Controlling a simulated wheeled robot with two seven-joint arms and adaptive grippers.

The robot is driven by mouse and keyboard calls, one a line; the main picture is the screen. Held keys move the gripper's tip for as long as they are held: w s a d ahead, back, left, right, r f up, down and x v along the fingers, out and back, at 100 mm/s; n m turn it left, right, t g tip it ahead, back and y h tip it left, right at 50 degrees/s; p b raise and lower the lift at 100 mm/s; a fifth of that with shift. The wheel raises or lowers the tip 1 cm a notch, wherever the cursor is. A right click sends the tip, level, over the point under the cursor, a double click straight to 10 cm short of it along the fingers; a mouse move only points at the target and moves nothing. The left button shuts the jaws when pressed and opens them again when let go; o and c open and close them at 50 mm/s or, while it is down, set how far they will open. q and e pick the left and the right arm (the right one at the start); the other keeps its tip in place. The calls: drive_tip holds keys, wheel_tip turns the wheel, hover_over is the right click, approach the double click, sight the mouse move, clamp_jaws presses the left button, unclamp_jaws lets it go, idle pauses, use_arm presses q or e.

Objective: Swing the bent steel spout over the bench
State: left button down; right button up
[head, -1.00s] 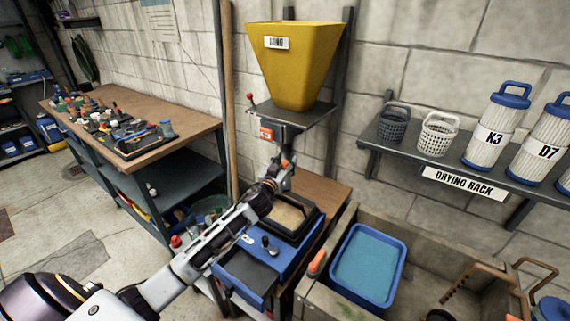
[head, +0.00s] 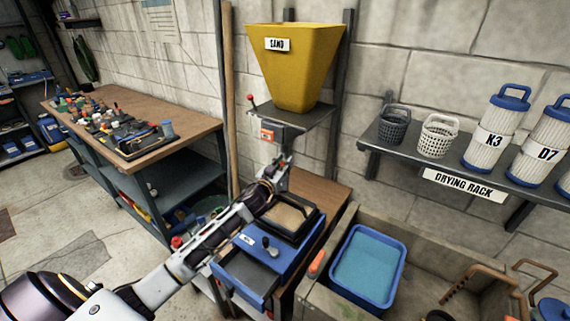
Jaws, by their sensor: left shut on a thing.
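The bent steel spout (head: 276,179) hangs below the yellow hopper (head: 296,70) labelled SAND, under its grey neck with an orange tag. My left gripper (head: 277,178) reaches up from the lower left and is shut on the spout; its fingers hide part of it. The small wooden bench (head: 325,190) stands below. On its near side are a blue unit and a dark tray (head: 312,226) of sand-coloured material, just below the gripper. My right gripper is out of view.
A sink with a blue basin (head: 398,250) lies right of the bench. A drying rack (head: 400,165) with baskets and filters is on the right wall. A cluttered workbench (head: 190,128) stands left. A wooden pole (head: 229,90) rises behind the gripper.

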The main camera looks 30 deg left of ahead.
use_arm(q)
drive_tip(key=shift+s+a+f+m+h+p, duration=0.1)
drive_tip(key=shift+s+a+m+h+p, duration=0.1)
drive_tip(key=shift+a+h+p, duration=0.15)
drive_tip(key=shift+s+a+f+m+h+p, duration=0.1)
drive_tip(key=shift+a+m+h+p, duration=0.15)
drive_tip(key=shift+a, duration=0.1)
drive_tip(key=s+a+m+g+h+p, duration=0.1)
drive_tip(key=a+m+g+h, duration=0.1)
drive_tip(key=a+m+h, duration=0.3)
drive_tip(key=shift+a+f+g+h, duration=0.15)
drive_tip(key=shift+a+g+h, duration=0.15)
drive_tip(key=shift+a+h, duration=1.5)
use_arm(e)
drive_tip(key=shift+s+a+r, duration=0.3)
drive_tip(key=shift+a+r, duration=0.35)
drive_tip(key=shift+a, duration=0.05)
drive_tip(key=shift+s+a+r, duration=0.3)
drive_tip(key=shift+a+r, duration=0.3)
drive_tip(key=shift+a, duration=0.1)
use_arm(q)
drive_tip(key=shift+s+a+m, duration=0.1)
drive_tip(key=shift+a+m, duration=0.1)
drive_tip(key=shift+m, duration=0.05)
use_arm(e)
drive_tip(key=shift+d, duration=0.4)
